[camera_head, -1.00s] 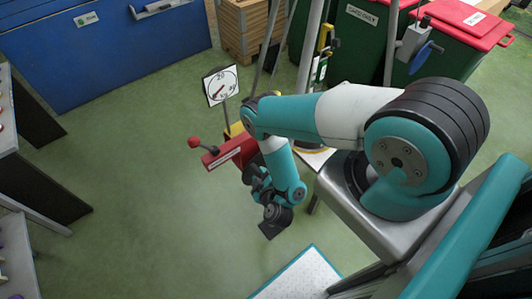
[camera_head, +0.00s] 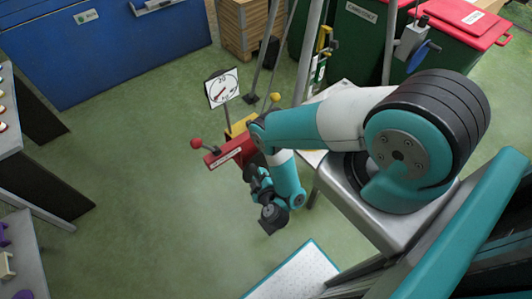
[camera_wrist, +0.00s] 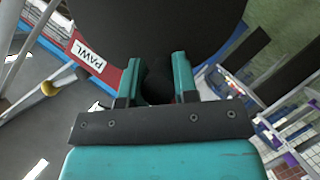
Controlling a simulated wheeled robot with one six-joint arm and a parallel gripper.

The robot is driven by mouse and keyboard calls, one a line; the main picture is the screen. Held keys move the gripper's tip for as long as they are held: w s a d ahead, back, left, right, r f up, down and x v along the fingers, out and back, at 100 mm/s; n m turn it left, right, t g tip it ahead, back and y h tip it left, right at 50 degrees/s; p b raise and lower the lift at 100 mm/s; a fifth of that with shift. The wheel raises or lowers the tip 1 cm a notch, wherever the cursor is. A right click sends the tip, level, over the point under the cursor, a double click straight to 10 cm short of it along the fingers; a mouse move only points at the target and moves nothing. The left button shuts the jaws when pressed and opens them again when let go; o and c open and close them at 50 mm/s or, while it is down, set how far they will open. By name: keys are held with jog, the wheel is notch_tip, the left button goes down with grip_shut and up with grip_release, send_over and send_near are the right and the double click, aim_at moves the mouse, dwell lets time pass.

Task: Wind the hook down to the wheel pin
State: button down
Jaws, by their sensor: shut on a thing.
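The red winch-like body (camera_head: 232,151) stands left of my forearm, with a red-balled lever (camera_head: 196,143) sticking out to its left. Its red side with a PAWL label (camera_wrist: 88,56) shows in the wrist view. My gripper (camera_head: 258,180) is low beside it, partly hidden by my wrist. In the wrist view, the two teal fingers of my gripper (camera_wrist: 156,80) are shut on a dark handle (camera_wrist: 157,82), just below a large black round part (camera_wrist: 155,30). I cannot make out the hook or the wheel pin.
A dial (camera_head: 222,88) with a red pointer stands behind the winch. A yellow ball (camera_head: 275,97) and slanting poles rise nearby. Green bins with red lids (camera_head: 470,20), a wooden crate (camera_head: 247,25) and a blue chest (camera_head: 100,40) stand behind.

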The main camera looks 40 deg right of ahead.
jog(key=shift+a+f, duration=0.1)
jog(key=shift+a+f+p, duration=0.3)
jog(key=shift+a+f, duration=0.15)
jog(key=shift+f, duration=0.2)
jog(key=shift+s, duration=0.1)
jog(key=c, duration=0.7)
grip_release()
